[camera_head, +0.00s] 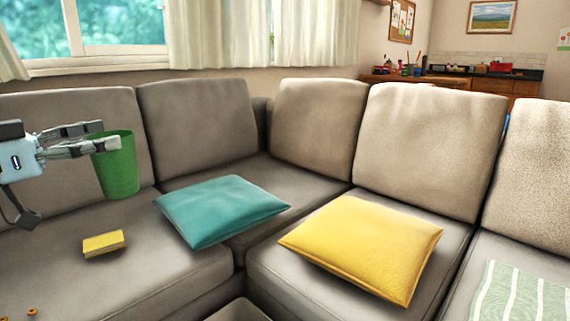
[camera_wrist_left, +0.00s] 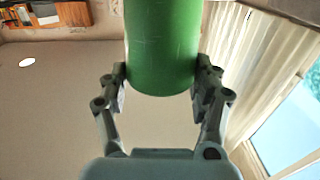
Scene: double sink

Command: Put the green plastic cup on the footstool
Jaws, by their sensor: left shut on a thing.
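The green plastic cup (camera_head: 119,168) is held upright in my left gripper (camera_head: 103,138), at the left of the head view, above the grey sofa seat. The gripper's two fingers are shut on the cup's sides. The cup also shows in the left wrist view (camera_wrist_left: 162,50), between the two fingers (camera_wrist_left: 161,85) of my left gripper. No footstool can be made out for certain. My right gripper is not in view.
A corner sofa (camera_head: 190,118) fills the head view. On its seats lie a teal cushion (camera_head: 221,209), a yellow cushion (camera_head: 364,246), a small yellow block (camera_head: 104,243) and a striped green cloth (camera_head: 522,294). A light-edged thing (camera_head: 240,311) shows at the bottom edge.

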